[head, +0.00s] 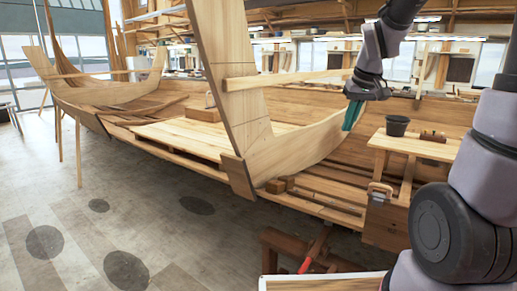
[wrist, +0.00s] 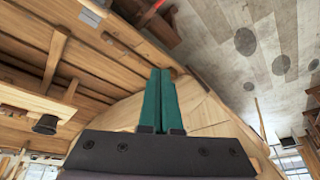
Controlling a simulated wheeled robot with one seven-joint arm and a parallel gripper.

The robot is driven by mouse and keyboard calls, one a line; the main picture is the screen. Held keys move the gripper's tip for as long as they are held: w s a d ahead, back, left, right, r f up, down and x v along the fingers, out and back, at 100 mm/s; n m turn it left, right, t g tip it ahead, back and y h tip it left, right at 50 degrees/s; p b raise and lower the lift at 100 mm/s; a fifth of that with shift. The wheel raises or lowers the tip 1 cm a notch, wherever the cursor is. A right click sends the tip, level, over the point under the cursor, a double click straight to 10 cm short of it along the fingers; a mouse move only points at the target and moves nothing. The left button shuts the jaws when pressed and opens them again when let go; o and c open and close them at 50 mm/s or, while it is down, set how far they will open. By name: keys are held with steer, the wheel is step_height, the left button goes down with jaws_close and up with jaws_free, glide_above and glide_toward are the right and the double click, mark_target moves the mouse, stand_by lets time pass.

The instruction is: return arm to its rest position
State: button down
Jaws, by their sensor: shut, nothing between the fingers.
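My gripper (head: 352,115) hangs from my arm at the right of the head view, with its green fingers pointing down in front of the hull's pale planking. In the wrist view the two green fingers of my gripper (wrist: 160,100) lie side by side, shut, with nothing held. A pale upright plank (head: 230,80) stands left of the gripper in the head view. Whether the fingers touch the planking behind them cannot be told.
A dark bucket (head: 397,126) stands on a small wooden table (head: 415,146) right of my gripper. A wooden trestle (head: 290,250) with a red-handled tool (head: 309,262) stands low in front. The grey floor (head: 110,220) at left is open.

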steer(key=s+r+m+t, duration=0.1)
steer(key=s+r, duration=0.3)
steer(key=s, duration=0.4)
steer(key=s+r+m+t+y, duration=0.1)
steer(key=s+r+m, duration=0.3)
steer(key=s, duration=0.4)
steer(key=shift+a+r+t, duration=0.25)
steer(key=shift+r+t, duration=0.35)
steer(key=shift+r, duration=0.2)
